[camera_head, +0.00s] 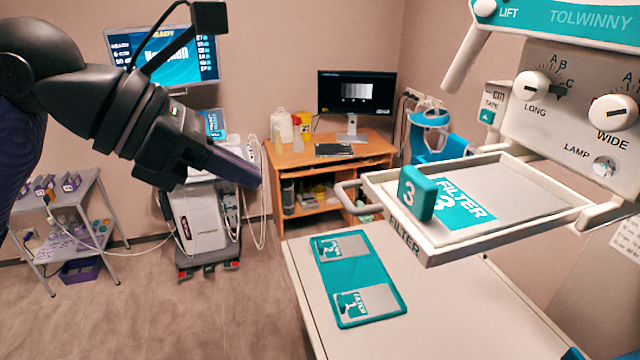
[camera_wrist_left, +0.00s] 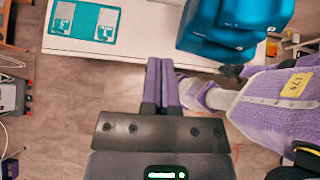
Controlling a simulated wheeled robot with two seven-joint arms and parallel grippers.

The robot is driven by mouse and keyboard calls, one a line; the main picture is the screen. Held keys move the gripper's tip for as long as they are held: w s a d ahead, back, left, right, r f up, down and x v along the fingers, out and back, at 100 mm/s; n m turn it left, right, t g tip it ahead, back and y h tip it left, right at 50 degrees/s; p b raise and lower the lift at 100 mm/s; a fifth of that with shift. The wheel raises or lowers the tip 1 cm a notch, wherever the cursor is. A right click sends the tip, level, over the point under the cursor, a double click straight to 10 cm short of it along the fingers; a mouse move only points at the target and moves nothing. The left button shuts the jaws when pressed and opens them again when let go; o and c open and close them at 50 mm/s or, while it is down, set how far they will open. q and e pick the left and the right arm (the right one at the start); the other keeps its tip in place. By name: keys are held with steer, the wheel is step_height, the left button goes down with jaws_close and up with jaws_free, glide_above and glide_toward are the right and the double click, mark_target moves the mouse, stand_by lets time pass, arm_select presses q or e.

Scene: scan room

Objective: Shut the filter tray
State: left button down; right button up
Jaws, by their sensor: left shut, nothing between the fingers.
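The filter tray (camera_head: 510,240) is a cream frame pulled out to the left under the white tube head (camera_head: 560,90). A loop handle (camera_head: 350,196) is on its left end. A filter plate (camera_head: 520,188) marked FILTER 3 lies in it, with an upright teal tab (camera_head: 416,193) numbered 3. My left gripper (camera_head: 252,176) is left of the handle, apart from it, pointing right and down. Its purple fingers are together and empty, and show closed in the left wrist view (camera_wrist_left: 162,85). The tray is not seen in the wrist view. My right gripper is not seen.
Below the tray is a pale table (camera_head: 450,310) with a teal board (camera_head: 350,318) holding two plates. A desk (camera_head: 325,155) with a monitor (camera_head: 356,92), a wheeled machine (camera_head: 200,225) and a trolley (camera_head: 70,225) stand behind. The space between gripper and handle looks clear.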

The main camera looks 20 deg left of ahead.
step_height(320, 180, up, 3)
steer(key=p, duration=0.3)
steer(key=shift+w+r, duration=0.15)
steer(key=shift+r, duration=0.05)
arm_select(q)
steer(key=r+x, duration=0.1)
steer(key=x, duration=0.7)
steer(key=shift+w+d, duration=0.55)
steer(key=shift+d, duration=0.1)
